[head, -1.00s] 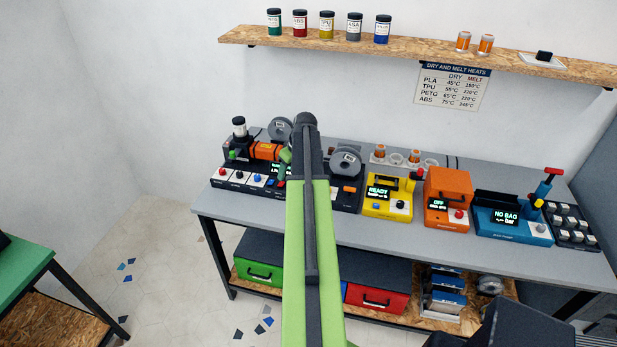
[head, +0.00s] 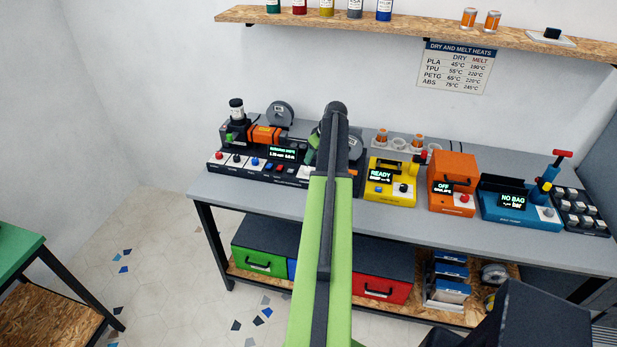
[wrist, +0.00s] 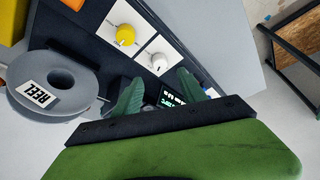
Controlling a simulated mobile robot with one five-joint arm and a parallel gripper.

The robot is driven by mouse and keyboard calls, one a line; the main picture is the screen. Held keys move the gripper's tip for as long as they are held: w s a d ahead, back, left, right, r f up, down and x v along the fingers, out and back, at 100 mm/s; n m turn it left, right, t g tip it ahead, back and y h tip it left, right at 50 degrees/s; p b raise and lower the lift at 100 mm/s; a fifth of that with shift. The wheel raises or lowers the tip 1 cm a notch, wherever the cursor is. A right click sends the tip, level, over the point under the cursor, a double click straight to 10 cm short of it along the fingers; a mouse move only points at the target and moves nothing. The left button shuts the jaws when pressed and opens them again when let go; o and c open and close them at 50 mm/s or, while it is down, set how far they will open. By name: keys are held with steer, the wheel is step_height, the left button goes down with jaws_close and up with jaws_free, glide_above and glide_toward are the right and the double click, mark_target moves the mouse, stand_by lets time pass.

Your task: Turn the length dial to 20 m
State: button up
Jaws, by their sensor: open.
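The long black machine (head: 262,172) stands at the left end of the bench, with a row of coloured knobs and a lit display (head: 283,154) on it. The display reads about 1.75 mm and 0.0 m, in small text. In the wrist view, a yellow knob (wrist: 125,36) and a white knob (wrist: 158,62) sit on white plates. Their labels are too small to read, so I cannot tell which is the length dial. My gripper (wrist: 160,77) is open and empty, its green fingers near the white knob and apart from it. My arm hides part of the machine in the head view.
A grey reel (wrist: 55,85) lies close beside my gripper in the wrist view. A yellow machine (head: 391,182), an orange one (head: 452,184) and a blue one (head: 520,207) stand to the right on the grey bench (head: 235,194). The bench front strip is clear.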

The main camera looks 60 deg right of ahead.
mark_target(308, 168)
steer(key=b+x, duration=0.6)
steer(key=x, duration=0.2)
steer(key=shift+f, duration=0.2)
steer(key=shift+r, duration=0.1)
jaws_close()
steer(key=shift+a, duration=0.1)
